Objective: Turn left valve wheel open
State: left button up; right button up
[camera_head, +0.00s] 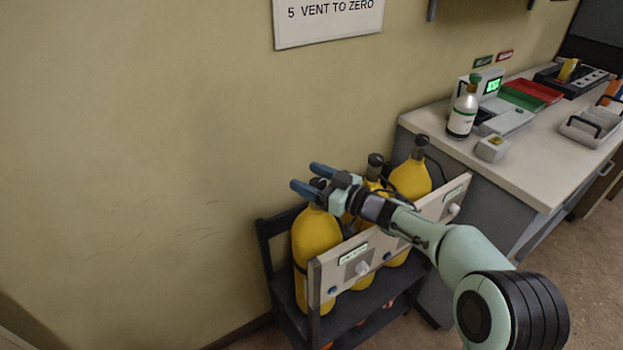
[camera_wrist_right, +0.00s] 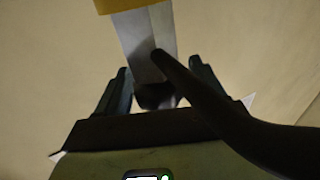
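A rack (camera_head: 312,290) holds several yellow cylinders with dark valves on top. The left cylinder (camera_head: 315,235) stands at the rack's left end, and its dark valve (camera_head: 318,183) is partly hidden by my right gripper (camera_head: 304,177). That gripper is open, its two blue fingers spread at the valve and pointing left. In the right wrist view, the fingers are apart on either side of a dark knob-like part (camera_wrist_right: 153,97). I cannot tell if they touch it. My left gripper is not in view.
The rack's pale front panel (camera_head: 355,258) carries labels and knobs. A dark bar or hose (camera_wrist_right: 215,100) crosses close in the right wrist view. A counter (camera_head: 545,165) with a bottle (camera_head: 463,112) and trays stands at right. The wall is close behind the cylinders.

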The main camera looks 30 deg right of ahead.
jog(key=shift+r, duration=0.1)
notch_tip(320, 180, up, 10)
jog(key=p, duration=0.4)
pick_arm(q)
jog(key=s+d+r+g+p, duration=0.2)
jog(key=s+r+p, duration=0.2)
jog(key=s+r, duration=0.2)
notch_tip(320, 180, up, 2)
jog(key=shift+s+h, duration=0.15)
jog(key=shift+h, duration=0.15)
pick_arm(e)
notch_tip(320, 180, up, 10)
send_over(312, 179)
